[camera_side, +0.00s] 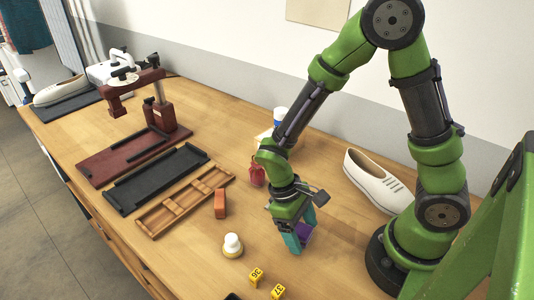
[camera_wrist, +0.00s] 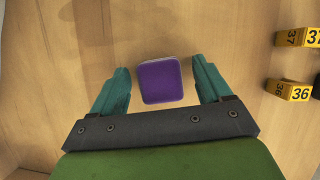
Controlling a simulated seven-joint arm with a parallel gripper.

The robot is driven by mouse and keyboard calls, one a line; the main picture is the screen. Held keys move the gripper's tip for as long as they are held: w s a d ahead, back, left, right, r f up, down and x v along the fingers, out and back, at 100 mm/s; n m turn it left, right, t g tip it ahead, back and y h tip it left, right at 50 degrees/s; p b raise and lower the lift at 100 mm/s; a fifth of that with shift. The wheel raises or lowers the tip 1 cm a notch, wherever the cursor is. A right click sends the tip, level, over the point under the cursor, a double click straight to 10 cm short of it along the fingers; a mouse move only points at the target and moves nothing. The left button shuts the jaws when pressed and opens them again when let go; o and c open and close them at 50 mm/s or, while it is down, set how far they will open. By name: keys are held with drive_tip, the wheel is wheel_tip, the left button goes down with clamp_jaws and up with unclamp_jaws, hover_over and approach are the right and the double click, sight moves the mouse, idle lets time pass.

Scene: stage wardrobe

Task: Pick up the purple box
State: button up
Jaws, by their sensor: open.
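The purple box (camera_wrist: 160,81) lies on the wooden table, seen in the wrist view between the two teal fingers of my gripper (camera_wrist: 161,85). There is a gap on each side of it, and the fingers are open. In the side view my gripper (camera_side: 300,240) points down at the table, and part of the purple box (camera_side: 306,231) shows between the fingers. The rest of the box is hidden there by the fingers. I cannot tell how far the fingertips are above the table.
Yellow number markers 36 (camera_side: 256,276) and 37 (camera_side: 278,291) stand nearby. A white-topped knob (camera_side: 233,244), an orange block (camera_side: 220,204), a red tag-like item (camera_side: 257,172) and a white shoe (camera_side: 378,181) are around. A wooden tray (camera_side: 158,217) lies left.

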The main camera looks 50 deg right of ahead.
drive_tip(key=c, duration=1)
drive_tip(key=shift+c, duration=0.2)
